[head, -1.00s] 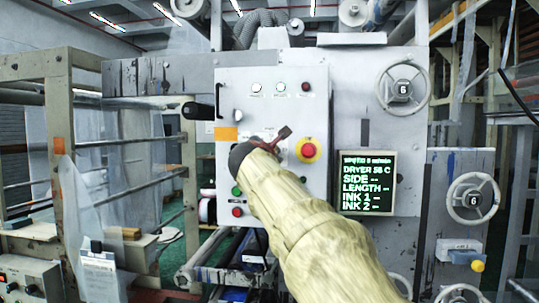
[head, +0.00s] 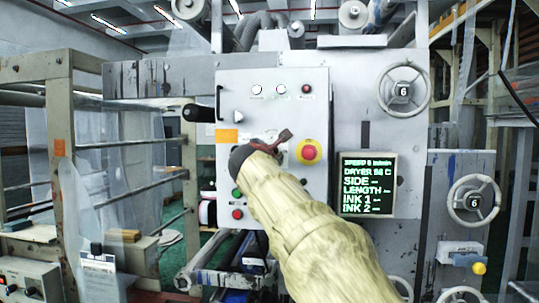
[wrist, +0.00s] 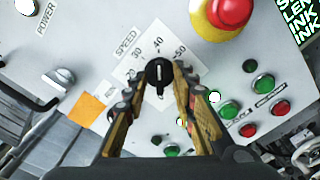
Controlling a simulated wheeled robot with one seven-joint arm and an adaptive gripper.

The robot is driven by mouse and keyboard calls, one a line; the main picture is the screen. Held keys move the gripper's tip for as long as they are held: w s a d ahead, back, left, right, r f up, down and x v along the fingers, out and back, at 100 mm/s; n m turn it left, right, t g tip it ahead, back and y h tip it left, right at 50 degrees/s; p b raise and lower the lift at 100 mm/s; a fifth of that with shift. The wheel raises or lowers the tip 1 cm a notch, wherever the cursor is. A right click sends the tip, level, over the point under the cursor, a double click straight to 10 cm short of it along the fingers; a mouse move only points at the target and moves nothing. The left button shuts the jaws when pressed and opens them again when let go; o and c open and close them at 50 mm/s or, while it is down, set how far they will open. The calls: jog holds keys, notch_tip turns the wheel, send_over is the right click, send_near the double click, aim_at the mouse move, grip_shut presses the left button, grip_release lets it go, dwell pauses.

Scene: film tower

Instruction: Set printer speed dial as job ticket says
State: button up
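The black speed dial (wrist: 158,72) sits on the grey control panel under the label SPEED, with 30, 40 and 50 printed around it in the wrist view. My gripper (wrist: 162,78) has its two fingers closed in on either side of the knob, seemingly touching it. The fingers cover part of the scale, and I cannot read the setting surely. In the head view my arm hides the dial. The display (head: 367,185) shows a speed line with a blurred number, apparently a single digit.
A red emergency button (head: 308,151) on a yellow base is close to my gripper. Green and red buttons sit lower on the panel (head: 262,108). Handwheels (head: 403,89) project at the right.

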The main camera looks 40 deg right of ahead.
jog(key=shift+s+a, duration=0.1)
jog(key=v, duration=1.1)
jog(key=shift+s+a, duration=0.25)
jog(key=shift+a, duration=0.05)
